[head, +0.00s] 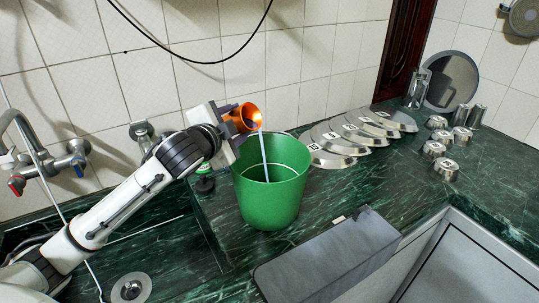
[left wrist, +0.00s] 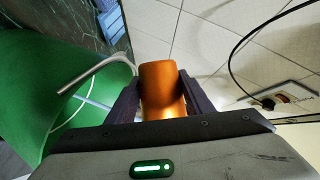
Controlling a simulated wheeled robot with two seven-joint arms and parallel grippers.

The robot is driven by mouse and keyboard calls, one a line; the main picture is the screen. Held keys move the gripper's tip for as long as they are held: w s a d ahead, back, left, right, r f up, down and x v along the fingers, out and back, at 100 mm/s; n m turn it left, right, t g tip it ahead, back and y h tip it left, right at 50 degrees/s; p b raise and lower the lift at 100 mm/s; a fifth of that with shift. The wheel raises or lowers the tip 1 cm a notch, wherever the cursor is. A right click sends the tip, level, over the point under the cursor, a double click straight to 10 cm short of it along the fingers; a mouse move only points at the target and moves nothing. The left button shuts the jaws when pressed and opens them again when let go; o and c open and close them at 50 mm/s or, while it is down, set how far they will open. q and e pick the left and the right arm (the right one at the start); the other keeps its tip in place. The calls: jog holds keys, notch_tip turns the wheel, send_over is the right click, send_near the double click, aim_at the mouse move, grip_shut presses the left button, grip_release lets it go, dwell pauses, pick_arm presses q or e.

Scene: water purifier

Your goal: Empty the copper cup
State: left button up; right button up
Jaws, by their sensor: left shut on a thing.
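My left gripper (head: 232,122) is shut on the copper cup (head: 246,117), which also shows between the fingers in the left wrist view (left wrist: 160,90). The cup is tipped on its side, its mouth turned to the right in the head view, above the rim of a green bucket (head: 270,205). A thin pale stream (head: 264,150), looking like water, runs down from the cup's mouth into the bucket. The bucket stands upright on the counter; its bottom is hidden. The left wrist view shows the bucket's green wall (left wrist: 30,80) at left. My right gripper is not in view.
A sink with a tap (head: 20,125) is at left. Several numbered metal plates (head: 335,145) lie right of the bucket. Several small metal cups (head: 446,168) and a round pan (head: 452,80) are farther right. A grey box (head: 330,260) lies in front. A tiled wall is behind.

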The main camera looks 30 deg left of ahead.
pick_arm(q)
jog(key=shift+r+m, duration=0.35)
jog(key=shift+m, duration=0.05)
dwell(0.5)
jog(key=shift+f+m+t+y, duration=0.3)
jog(key=shift+f+m+y, duration=0.1)
jog(key=shift+m, duration=0.2)
dwell(0.8)
jog(key=shift+d+r+m+y, duration=0.15)
jog(key=shift+d+r+m, duration=0.15)
jog(key=shift+d, duration=0.2)
jog(key=shift+d+r+m+y, duration=0.15)
jog(key=shift+d+r+m, duration=0.05)
jog(key=shift+d+m, duration=0.25)
dwell(0.3)
jog(key=shift+d+f+m+t, duration=0.1)
jog(key=shift+f+m+t, duration=0.05)
jog(key=shift+m+t, duration=0.15)
dwell(0.3)
